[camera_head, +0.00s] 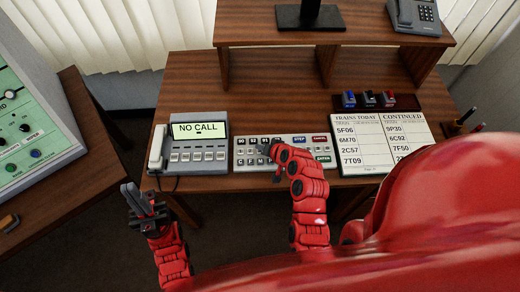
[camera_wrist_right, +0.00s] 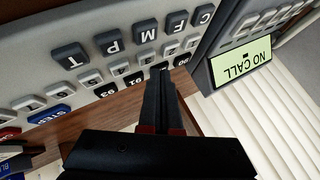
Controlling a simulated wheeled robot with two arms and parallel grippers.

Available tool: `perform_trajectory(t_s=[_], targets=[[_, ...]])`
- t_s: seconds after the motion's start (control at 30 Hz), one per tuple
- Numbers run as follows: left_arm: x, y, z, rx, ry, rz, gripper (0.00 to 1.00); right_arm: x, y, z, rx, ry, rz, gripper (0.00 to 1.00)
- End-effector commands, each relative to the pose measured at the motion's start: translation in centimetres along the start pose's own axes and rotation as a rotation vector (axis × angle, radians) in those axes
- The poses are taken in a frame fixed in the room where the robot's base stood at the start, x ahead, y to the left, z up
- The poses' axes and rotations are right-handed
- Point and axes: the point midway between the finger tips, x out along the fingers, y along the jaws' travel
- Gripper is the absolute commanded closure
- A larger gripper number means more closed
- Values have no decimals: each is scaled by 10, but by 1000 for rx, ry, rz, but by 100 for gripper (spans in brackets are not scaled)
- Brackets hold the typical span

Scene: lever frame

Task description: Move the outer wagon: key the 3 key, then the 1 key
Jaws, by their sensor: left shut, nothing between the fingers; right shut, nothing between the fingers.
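The keypad (camera_head: 240,163) is a light grey panel with rows of small keys on the desk. In the right wrist view it shows upside down, with a row of pale keys (camera_wrist_right: 90,78), dark keys marked with numbers (camera_wrist_right: 134,78), and larger grey letter keys (camera_wrist_right: 107,42). My right gripper (camera_head: 273,152) is over the keypad and hides part of its middle. In the wrist view its shut fingers (camera_wrist_right: 160,80) reach to the dark number keys; I cannot tell whether they touch. The 3 key and 1 key cannot be read surely. My left gripper (camera_head: 138,197) is shut and empty, left of the desk front.
A desk phone (camera_head: 199,155) reading NO CALL stands left of the keypad. A train list board (camera_head: 380,140) lies to its right, with a rack of stamps (camera_head: 368,101) behind. A green control panel (camera_head: 30,130) stands at far left.

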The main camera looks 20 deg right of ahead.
Motion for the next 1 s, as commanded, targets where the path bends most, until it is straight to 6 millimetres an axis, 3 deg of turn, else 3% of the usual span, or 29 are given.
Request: perform_trajectory(t_s=[0.27,0.8,1.0], targets=[[2,0,0,0,0,0,100,1,-3,0,0,1,-1,100],[32,-2,-5,0,0,0,100,25,-58,16,0,2,-2,100],[33,-2,-6,0,0,0,100,31,-64,21,0,0,0,100]])
